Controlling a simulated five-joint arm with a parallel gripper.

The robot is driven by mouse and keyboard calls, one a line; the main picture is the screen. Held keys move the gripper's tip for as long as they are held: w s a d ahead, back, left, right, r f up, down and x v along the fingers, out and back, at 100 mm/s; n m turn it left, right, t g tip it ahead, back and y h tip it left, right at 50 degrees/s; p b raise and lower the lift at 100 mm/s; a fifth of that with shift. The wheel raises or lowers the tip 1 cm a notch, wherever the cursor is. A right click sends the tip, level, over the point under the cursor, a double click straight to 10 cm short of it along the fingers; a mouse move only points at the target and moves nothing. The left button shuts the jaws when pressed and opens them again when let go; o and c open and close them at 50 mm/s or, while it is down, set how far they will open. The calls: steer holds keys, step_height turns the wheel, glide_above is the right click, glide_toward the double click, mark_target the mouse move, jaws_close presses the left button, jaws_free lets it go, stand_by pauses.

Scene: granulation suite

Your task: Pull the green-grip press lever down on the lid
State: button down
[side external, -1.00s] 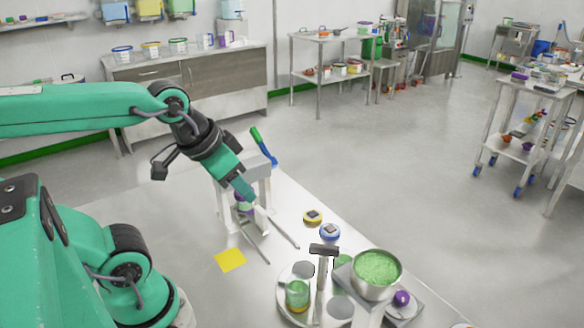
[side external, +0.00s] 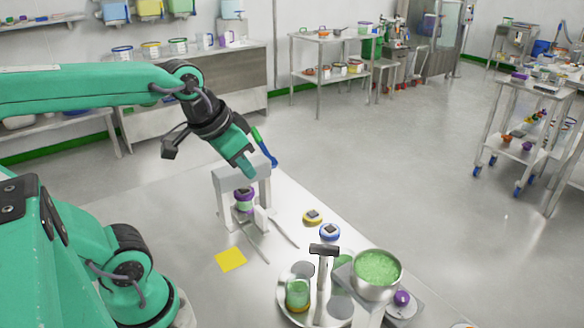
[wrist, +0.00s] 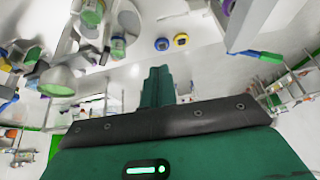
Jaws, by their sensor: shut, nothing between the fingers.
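The press is a grey frame (side external: 228,178) standing on the bench. Its lever has a blue arm (side external: 270,157) and a green grip (side external: 256,134) that points up at the frame's far side. A jar with a purple lid (side external: 243,192) sits under the frame. My gripper (side external: 251,174) is shut and empty, in front of or over the frame's top bar in the side view; the exact gap is unclear. In the wrist view its closed fingers (wrist: 158,85) point to clear bench, with part of the press (wrist: 247,22) and the blue lever (wrist: 262,55) at upper right.
Yellow (side external: 312,216) and blue (side external: 330,231) round pieces lie right of the press. A round tray (side external: 290,312) with jars, a hammer-shaped tool (side external: 323,250) and a bowl of green granules (side external: 377,270) stand nearer. A yellow square (side external: 230,260) lies on clear bench.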

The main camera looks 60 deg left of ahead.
steer(key=w+a+r, duration=0.2)
steer(key=w+a, duration=0.2)
steer(key=a, duration=0.3)
steer(key=w+a+r+g+y, duration=0.1)
steer(key=w+a+r, duration=0.1)
steer(key=w+a, duration=0.3)
steer(key=w+a+r, duration=0.2)
steer(key=w+a, duration=0.3)
steer(key=a, duration=0.6)
steer(key=shift+r+g+y, duration=0.3)
steer(key=shift+g+y, duration=0.1)
steer(key=shift+f, duration=0.15)
glide_above(258, 134)
steer(key=s+d, duration=0.1)
steer(key=d, duration=0.1)
step_height(258, 134, down, 11)
steer(key=shift+s+a+f, duration=0.1)
steer(key=shift+a+f, duration=0.5)
steer(key=shift+f, duration=0.15)
